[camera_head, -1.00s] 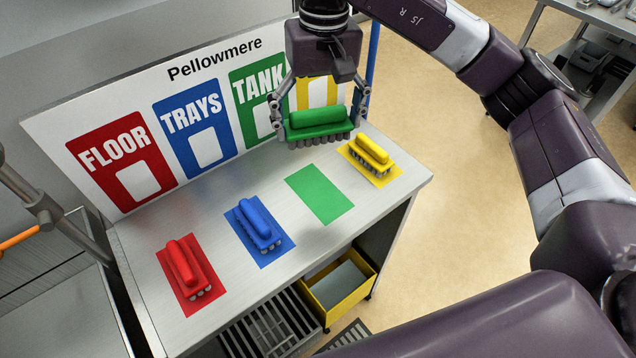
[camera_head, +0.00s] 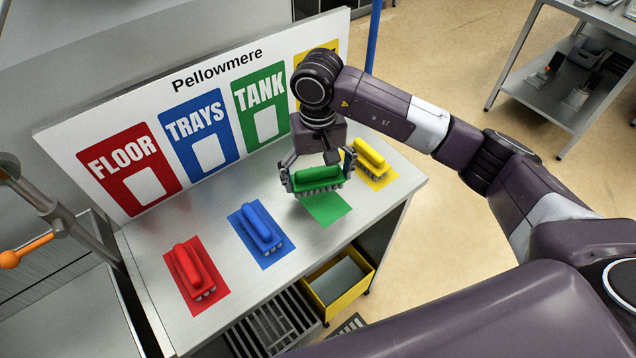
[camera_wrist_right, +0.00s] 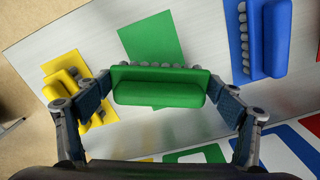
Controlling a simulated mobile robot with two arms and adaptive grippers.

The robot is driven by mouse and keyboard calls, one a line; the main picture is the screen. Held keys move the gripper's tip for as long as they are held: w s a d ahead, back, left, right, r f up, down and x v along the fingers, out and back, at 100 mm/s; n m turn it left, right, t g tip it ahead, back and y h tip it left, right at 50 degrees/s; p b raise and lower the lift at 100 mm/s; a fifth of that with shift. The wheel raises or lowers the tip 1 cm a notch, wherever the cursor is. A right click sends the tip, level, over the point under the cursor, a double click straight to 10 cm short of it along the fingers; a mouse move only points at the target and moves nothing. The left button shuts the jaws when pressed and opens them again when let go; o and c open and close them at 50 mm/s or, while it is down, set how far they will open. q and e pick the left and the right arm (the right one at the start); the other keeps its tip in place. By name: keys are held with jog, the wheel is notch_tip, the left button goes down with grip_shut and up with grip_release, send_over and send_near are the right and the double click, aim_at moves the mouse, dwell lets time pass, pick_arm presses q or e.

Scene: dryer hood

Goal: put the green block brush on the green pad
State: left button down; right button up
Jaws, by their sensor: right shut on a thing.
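The green block brush (camera_head: 318,177) is held between the fingers of my right gripper (camera_head: 320,178). In the right wrist view the brush (camera_wrist_right: 160,88) lies across between both fingertips (camera_wrist_right: 165,95), bristles facing away from me. The green pad (camera_head: 326,210) lies on the steel table between the blue and yellow pads. In the head view the brush covers the pad's back part. In the right wrist view the pad (camera_wrist_right: 148,38) shows beyond the brush, which looks to be above the table. Its exact height is hard to tell. My left gripper is not in view.
A blue brush (camera_head: 258,225) on a blue pad and a red brush (camera_head: 188,268) on a red pad sit to the left. A yellow brush (camera_head: 371,157) on a yellow pad is close on the right. A sign board (camera_head: 150,165) stands along the back.

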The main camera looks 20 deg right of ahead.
aim_at(318, 188)
notch_tip(318, 188, down, 3)
jog(key=shift+f+p, duration=0.1)
jog(key=shift+p, duration=0.45)
jog(key=shift+f, duration=0.3)
jog(key=shift+f, duration=0.1)
jog(key=shift+f, duration=0.1)
jog(key=o, duration=1)
